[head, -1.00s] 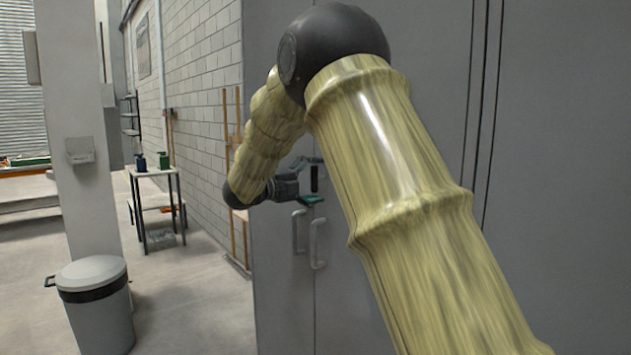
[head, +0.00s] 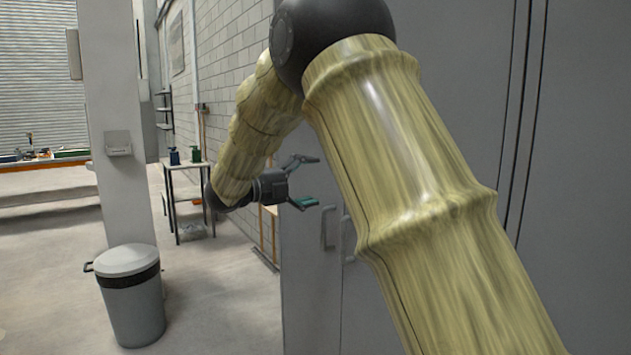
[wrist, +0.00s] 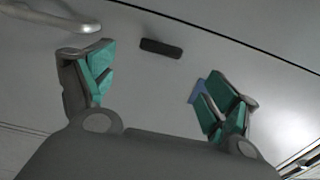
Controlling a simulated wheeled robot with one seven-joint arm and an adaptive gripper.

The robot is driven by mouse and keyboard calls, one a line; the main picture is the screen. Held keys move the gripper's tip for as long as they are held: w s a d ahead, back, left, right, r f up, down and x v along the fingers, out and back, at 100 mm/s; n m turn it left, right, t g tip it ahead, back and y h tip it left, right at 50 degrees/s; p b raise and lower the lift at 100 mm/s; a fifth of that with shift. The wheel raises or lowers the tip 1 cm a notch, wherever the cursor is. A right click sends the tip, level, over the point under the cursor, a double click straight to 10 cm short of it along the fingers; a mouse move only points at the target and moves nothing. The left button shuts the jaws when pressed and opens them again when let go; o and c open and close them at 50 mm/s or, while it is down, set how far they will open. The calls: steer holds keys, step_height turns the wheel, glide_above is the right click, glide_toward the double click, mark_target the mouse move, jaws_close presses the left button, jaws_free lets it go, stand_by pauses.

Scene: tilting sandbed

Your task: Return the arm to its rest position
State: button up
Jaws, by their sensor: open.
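My gripper (head: 312,181) is open and empty in the head view, its fingers pointing right in front of the grey cabinet's left part. It is left of and above the cabinet's door handles (head: 328,228). In the wrist view my gripper (wrist: 165,82) shows two green-padded fingers spread wide with nothing between them. My arm is bent, with its elbow high and its forearm slanting down to the left. The arm hides part of the cabinet.
The grey cabinet (head: 460,90) fills the right side. A dark bar (wrist: 161,48) sits on the grey surface in the wrist view. A lidded bin (head: 132,300), a pillar (head: 108,80) and a small table (head: 190,165) with two bottles stand left. Floor between bin and cabinet is clear.

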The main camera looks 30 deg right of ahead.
stand_by(0.4)
